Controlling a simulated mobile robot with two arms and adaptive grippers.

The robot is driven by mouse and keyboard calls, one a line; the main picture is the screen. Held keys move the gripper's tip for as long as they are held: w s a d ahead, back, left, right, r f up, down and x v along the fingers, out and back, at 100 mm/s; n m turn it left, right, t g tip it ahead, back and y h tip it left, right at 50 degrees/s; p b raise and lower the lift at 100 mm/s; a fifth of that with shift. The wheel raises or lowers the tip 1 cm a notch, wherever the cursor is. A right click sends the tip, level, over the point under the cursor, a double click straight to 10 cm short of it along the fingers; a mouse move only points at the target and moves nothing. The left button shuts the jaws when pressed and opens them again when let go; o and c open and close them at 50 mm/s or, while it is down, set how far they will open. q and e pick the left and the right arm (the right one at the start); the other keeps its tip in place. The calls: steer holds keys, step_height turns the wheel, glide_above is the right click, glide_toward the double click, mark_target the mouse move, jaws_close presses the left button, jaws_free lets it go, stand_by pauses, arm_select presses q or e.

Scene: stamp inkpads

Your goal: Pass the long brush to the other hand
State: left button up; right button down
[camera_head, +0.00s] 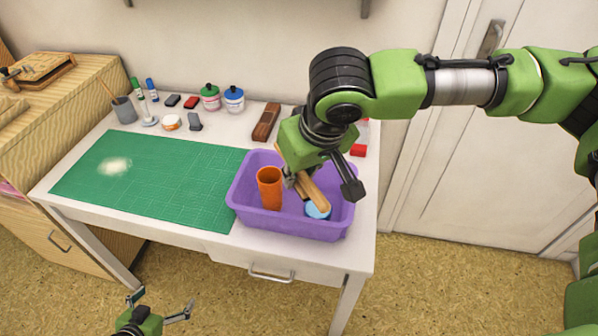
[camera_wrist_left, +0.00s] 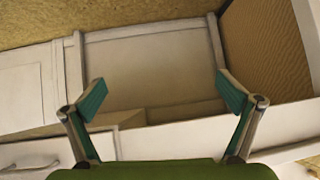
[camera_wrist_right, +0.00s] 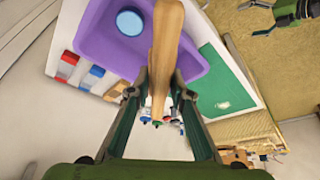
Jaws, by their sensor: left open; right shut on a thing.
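The long brush (camera_head: 313,192) shows as a pale wooden bar in the head view, slanting over the purple crate (camera_head: 243,190). It also shows large in the right wrist view (camera_wrist_right: 172,50). My right gripper (camera_head: 306,178) is shut on it above the crate; the gripper and arm hide part of it. My left gripper (camera_head: 163,302) is open and empty, low at the front left of the table, well apart from the brush. Its spread fingers also show in the left wrist view (camera_wrist_left: 165,95).
An orange cup (camera_head: 269,188) and a blue-topped round thing (camera_head: 317,210) are in the crate. A green mat (camera_head: 150,180) covers the table's left part. Pots, markers and a dark brown block (camera_head: 266,122) line the back. Floor in front is clear.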

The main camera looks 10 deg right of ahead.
arm_select(q)
steer(key=s+d+f+n+g+y, duration=0.15)
steer(key=s+f+g, duration=0.35)
steer(key=s+f, duration=1.15)
steer(key=s+d+f+g, duration=0.1)
steer(key=s+d+f, duration=0.1)
steer(key=s, duration=0.5)
steer(key=s+d+f+g, duration=0.1)
steer(key=s+d+f, duration=0.2)
steer(key=s, duration=0.4)
steer(key=s+d+f+g, duration=0.2)
steer(key=s+d, duration=0.1)
steer(key=s, duration=0.4)
steer(key=shift+s+f+y, duration=0.15)
steer(key=shift+s+y, duration=0.15)
steer(key=shift+y, duration=0.15)
